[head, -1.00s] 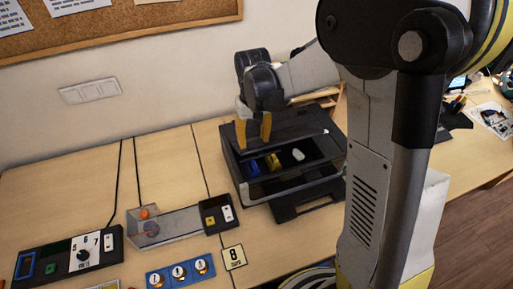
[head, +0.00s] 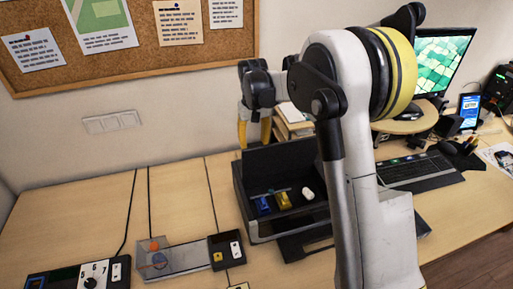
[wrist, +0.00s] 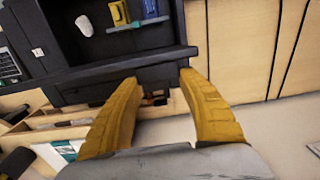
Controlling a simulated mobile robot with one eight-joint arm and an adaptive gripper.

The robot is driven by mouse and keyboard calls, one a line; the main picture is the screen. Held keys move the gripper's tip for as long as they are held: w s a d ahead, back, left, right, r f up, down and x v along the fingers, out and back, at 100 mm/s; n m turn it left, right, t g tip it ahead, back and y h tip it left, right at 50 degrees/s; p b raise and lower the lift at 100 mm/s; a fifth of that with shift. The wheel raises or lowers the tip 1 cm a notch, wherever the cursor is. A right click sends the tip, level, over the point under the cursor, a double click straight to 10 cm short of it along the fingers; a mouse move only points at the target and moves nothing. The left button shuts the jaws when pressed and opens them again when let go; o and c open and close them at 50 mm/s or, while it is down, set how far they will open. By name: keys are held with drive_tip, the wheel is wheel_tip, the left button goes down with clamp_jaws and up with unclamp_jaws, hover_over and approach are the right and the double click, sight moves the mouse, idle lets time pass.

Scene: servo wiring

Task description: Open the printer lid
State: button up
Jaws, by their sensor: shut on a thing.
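The black printer (head: 262,229) stands on the desk against the wall. Its lid (head: 283,163) is raised steeply at the back, and the inside shows from the front. My gripper (head: 254,144) is at the lid's upper left part, its yellow fingers shut on the lid. In the wrist view the fingers of my gripper (wrist: 160,78) reach the black lid edge (wrist: 118,66) with a gap between the tips. Part of the printer's right side is hidden behind my arm.
Inside the printer lie a blue piece (head: 263,204), a yellow piece (head: 285,200) and a white piece (head: 307,193). A keyboard (head: 415,170) is at the right. The desk's left part is mostly clear.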

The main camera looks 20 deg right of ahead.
drive_tip(key=shift+w+f, duration=0.1)
drive_tip(key=shift+w, duration=0.8)
drive_tip(key=o, duration=1.4)
wheel_tip(320, 180, up, 12)
